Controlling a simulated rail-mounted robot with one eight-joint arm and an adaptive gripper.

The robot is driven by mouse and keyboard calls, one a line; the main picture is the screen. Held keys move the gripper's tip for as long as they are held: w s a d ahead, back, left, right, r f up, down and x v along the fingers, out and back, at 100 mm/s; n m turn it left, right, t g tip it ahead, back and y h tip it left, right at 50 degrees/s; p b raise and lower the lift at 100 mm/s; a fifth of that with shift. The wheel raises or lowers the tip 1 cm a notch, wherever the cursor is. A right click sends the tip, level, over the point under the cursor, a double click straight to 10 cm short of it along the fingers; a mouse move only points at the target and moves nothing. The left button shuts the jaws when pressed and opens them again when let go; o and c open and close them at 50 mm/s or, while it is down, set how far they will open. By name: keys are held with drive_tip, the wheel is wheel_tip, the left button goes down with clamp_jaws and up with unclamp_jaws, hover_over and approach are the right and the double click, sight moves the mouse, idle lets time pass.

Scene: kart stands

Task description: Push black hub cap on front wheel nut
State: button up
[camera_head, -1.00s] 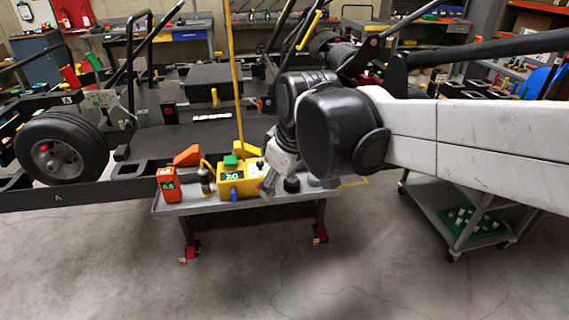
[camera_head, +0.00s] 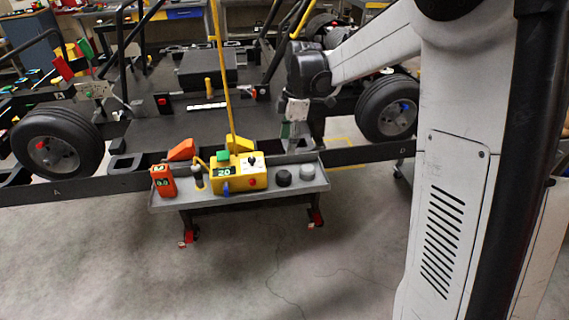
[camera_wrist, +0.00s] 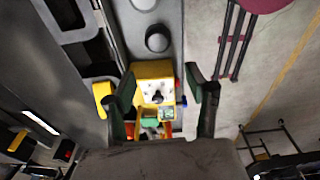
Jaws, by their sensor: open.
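The black hub cap (camera_head: 283,178) stands on the grey tray, right of the yellow box. It also shows in the wrist view (camera_wrist: 157,39), beyond my fingertips. My gripper (camera_head: 297,143) is open above and behind the tray, apart from the cap. In the wrist view its two fingers (camera_wrist: 159,76) spread on either side of the yellow box, with nothing held. A left wheel (camera_head: 60,145) has a red nut (camera_head: 41,145) at its hub. A right wheel (camera_head: 388,107) has a blue nut (camera_head: 404,106). I cannot tell which is the front wheel.
A grey cap (camera_head: 307,172) stands right of the black one. The yellow box (camera_head: 238,177), marked 20, and an orange device (camera_head: 163,181) share the tray (camera_head: 180,203). A yellow pole (camera_head: 222,75) rises behind. The floor in front is clear.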

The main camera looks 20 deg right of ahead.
sight(284, 173)
drive_tip(key=f, duration=0.6)
drive_tip(key=a+f, duration=0.1)
drive_tip(key=f, duration=0.2)
drive_tip(key=shift+w, duration=0.25)
drive_tip(key=shift+a+f, duration=0.15)
drive_tip(key=shift+f, duration=2.45)
drive_tip(key=c, duration=0.7)
drive_tip(key=shift+r, duration=0.15)
